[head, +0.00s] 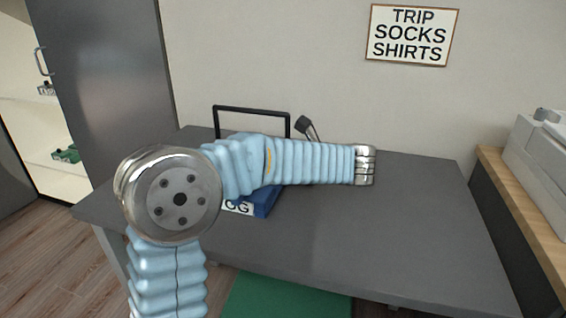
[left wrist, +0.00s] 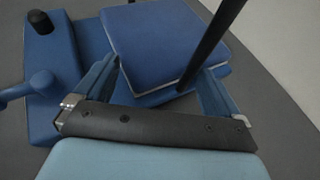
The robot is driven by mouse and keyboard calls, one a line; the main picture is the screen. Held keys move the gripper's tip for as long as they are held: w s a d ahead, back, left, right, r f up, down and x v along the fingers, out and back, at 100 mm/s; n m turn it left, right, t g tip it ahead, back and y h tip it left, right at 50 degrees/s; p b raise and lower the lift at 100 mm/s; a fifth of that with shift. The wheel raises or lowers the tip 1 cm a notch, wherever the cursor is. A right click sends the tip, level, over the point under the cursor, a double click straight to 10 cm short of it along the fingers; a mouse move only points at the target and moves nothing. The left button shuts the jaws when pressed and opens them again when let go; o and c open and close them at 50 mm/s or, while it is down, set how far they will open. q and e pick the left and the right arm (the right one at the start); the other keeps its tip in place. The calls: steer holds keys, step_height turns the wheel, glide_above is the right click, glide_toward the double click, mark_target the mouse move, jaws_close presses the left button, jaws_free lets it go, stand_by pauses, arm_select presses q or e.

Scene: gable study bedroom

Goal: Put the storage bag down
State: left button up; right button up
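A blue storage bag (head: 268,203) with a black rectangular handle (head: 251,110) stands on the grey table (head: 390,245). My arm crosses in front of it and hides most of its body; part of a white label shows. In the left wrist view a blue box-shaped body (left wrist: 160,40) lies beyond my left gripper (left wrist: 158,67), with a black bar (left wrist: 208,38) slanting up from it. The two blue fingers are spread wide, with nothing visibly clamped between them. The bar shows between them; contact cannot be told. In the head view the left fingers are hidden. My right gripper is out of view.
A black-headed object (head: 305,127) shows behind my forearm. Blue pieces (left wrist: 50,80) lie left in the wrist view. A white machine (head: 545,150) sits on a wood-topped unit at right. The table's right part is clear. A green surface (head: 285,297) lies below the front edge.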

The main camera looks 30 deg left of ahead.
arm_select(q)
steer(key=p+v, duration=0.1)
steer(key=v, duration=1.1)
steer(key=shift+r, duration=0.1)
